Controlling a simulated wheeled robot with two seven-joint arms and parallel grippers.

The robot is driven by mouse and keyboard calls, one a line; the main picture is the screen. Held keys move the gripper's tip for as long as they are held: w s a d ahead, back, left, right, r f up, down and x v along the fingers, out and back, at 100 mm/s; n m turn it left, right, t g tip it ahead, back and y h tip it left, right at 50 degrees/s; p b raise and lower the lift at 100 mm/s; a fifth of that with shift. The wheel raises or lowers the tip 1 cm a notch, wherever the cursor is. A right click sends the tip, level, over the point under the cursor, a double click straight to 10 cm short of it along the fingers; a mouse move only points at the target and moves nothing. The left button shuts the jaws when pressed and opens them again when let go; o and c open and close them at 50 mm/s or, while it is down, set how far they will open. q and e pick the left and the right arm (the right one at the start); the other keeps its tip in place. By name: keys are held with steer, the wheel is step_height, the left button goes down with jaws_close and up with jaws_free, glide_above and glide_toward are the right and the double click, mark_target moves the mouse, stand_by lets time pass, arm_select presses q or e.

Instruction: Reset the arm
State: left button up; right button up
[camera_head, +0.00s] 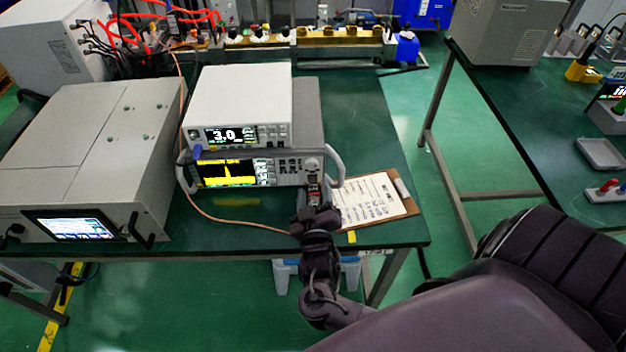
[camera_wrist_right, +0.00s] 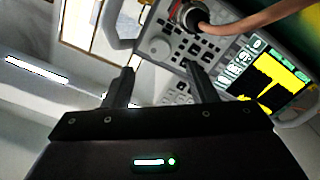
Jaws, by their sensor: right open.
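My right arm comes in from the lower right. Its gripper (camera_head: 314,186) is at the right front of the spectrum analyzer (camera_head: 236,171), close to its front panel. In the right wrist view the gripper (camera_wrist_right: 160,70) is open, with nothing between its two fingers. The fingertips point at the panel's buttons and round knob (camera_wrist_right: 160,46). An orange cable (camera_wrist_right: 250,22) ends in a connector (camera_wrist_right: 187,15) at the panel, beside the fingers. I cannot tell whether the fingertips touch the panel. My left gripper is not in view.
A white instrument (camera_head: 238,105) reading 3.0 stands on the analyzer. A large grey unit (camera_head: 90,160) with a screen is at the left. A clipboard (camera_head: 407,196) lies right of the gripper, near the edge of the green table (camera_head: 370,115). Another table (camera_head: 520,120) stands at the right.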

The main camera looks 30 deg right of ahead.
steer(key=shift+s+a, duration=0.25)
steer(key=shift+s, duration=0.15)
